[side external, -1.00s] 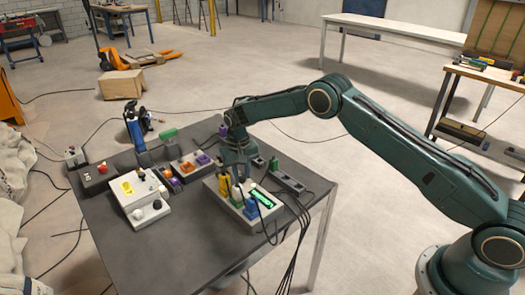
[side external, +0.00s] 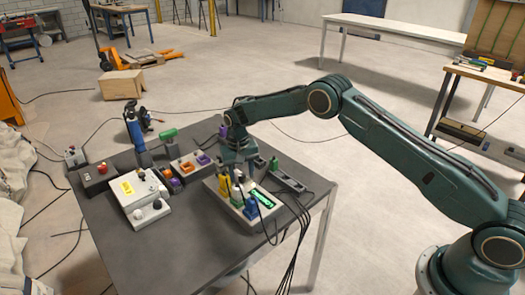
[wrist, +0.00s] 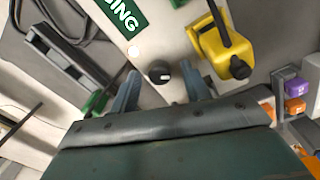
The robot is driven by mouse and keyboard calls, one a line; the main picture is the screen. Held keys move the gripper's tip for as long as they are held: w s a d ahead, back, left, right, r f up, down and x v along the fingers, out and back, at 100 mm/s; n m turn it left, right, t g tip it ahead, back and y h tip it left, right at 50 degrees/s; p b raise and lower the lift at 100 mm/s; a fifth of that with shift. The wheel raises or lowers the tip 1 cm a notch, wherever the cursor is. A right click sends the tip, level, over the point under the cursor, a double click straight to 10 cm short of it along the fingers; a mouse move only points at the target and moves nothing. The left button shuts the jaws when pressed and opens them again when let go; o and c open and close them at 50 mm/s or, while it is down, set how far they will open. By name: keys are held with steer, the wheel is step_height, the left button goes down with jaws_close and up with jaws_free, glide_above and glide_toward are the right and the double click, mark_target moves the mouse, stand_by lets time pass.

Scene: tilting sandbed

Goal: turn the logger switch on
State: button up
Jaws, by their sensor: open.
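The logger (side external: 236,212) is a pale box on the dark table, with a green display (side external: 263,198) and yellow, green and blue plugs. In the wrist view its display (wrist: 126,12) shows letters ending in "ING". Its switch is a small black knob (wrist: 159,72) with a white mark, on the pale top face. My gripper (wrist: 162,75) is open, with one blue-grey finger on each side of the knob. I cannot tell whether the fingers touch it. In the side view my gripper (side external: 236,176) points down over the logger, and the knob is hidden there.
A yellow plug (wrist: 222,45) stands close to my right finger, and a green plug (wrist: 95,104) is near the left one. A grey strip (side external: 288,177) and cables lie beside the logger. A white box with knobs (side external: 140,197) stands at left. The table's front is clear.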

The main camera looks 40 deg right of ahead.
mark_target(240, 176)
steer(key=shift+r, duration=0.15)
step_height(240, 176, up, 14)
steer(key=shift+a+f, duration=0.25)
steer(key=shift+a, duration=0.05)
stand_by(0.4)
steer(key=shift+w, duration=0.1)
